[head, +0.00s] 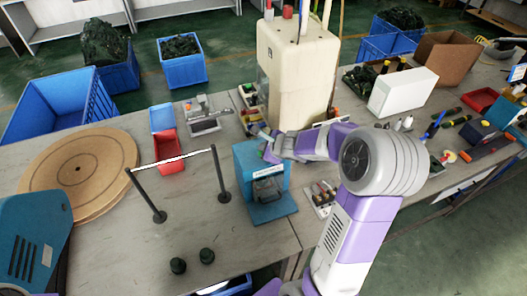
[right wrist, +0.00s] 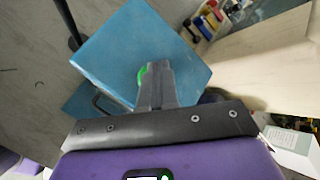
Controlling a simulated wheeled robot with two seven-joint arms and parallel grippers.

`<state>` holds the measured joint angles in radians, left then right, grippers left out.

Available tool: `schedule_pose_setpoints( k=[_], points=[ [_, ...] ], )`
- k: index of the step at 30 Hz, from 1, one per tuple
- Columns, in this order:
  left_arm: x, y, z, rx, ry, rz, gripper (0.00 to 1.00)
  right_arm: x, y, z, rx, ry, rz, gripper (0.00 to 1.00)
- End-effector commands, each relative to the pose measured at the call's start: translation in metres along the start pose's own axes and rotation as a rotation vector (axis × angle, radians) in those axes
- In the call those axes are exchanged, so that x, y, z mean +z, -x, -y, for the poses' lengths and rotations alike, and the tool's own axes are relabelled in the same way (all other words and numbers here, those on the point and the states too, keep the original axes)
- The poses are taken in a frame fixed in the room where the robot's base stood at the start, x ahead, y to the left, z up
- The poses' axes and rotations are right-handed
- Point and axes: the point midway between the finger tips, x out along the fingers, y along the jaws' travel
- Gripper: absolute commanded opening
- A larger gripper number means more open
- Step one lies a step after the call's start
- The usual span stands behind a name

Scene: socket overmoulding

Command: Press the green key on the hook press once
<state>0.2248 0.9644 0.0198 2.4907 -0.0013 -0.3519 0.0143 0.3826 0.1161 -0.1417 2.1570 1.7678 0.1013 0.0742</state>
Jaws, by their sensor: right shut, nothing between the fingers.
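The hook press is a blue box (head: 248,165) with a dark part low on its front, standing on the grey table. In the right wrist view its flat blue top (right wrist: 115,55) fills the middle. The green key (right wrist: 142,76) shows there as a small green edge, mostly hidden behind my right fingertips. My right gripper (head: 268,150) is shut and empty at the top of the press; its fingers (right wrist: 156,68) show in the right wrist view, over the key. I cannot tell whether they touch it. My left gripper is not in view.
A large cream machine (head: 300,65) stands just behind the press. Two black posts with a chain (head: 180,160) stand to its left, near a red bin (head: 167,151) and a round wooden board (head: 95,160). Small parts in a tray (head: 322,196) lie to its right.

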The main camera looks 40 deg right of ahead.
Motion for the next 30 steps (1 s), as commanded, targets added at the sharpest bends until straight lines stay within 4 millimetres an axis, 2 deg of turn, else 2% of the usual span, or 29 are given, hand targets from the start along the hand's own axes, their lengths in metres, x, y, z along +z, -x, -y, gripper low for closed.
schedule_pose_setpoints(
  k=[18, 30],
  points=[
    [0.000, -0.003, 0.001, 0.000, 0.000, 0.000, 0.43, -0.002, -0.002, -0.002, 0.001, 0.000, -0.002, 0.00],
    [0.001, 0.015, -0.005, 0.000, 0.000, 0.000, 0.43, 0.008, 0.012, 0.008, 0.001, 0.000, -0.002, 0.00]
  ],
)
